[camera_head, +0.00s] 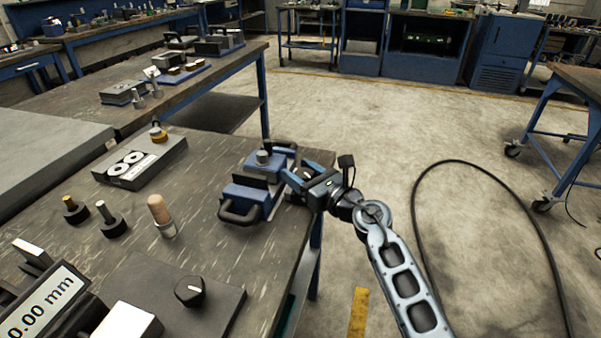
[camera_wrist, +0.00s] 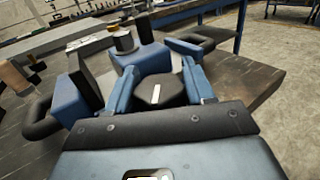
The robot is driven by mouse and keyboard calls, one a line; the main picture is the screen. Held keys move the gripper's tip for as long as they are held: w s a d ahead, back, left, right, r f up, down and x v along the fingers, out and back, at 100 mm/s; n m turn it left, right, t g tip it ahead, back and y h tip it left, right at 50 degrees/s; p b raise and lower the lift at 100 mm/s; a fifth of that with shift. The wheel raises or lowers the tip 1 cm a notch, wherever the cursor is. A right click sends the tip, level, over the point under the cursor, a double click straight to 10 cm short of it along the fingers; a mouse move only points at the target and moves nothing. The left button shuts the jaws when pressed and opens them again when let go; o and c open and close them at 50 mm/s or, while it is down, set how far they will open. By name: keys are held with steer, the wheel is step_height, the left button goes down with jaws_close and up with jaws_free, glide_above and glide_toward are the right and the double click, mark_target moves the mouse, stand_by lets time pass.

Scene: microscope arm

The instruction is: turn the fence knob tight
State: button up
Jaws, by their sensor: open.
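The fence knob (camera_wrist: 160,94), black with a white line on top, is on the near side of a blue fixture with black handles (camera_head: 236,192). In the wrist view it lies between the two blue fingers of my gripper (camera_wrist: 160,88). The fingers are open, one on each side of the knob; whether either touches it I cannot tell. In the head view my gripper (camera_head: 296,176) is at the right side of the fixture, and the knob is not clearly visible there.
The fixture sits near the bench's right edge. A grey round post (camera_head: 263,157) stands on it. Another black knob with a white mark (camera_head: 190,291) is on a dark plate in front. A wooden-handled tool (camera_head: 158,209) and two small black-based pieces stand to the left.

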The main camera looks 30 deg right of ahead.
steer(key=o, duration=0.7)
steer(key=shift+c, duration=0.2)
steer(key=shift+s, duration=0.1)
steer(key=v, duration=0.7)
steer(key=shift+s, duration=0.3)
steer(key=shift+o, duration=0.2)
steer(key=shift+d, duration=0.1)
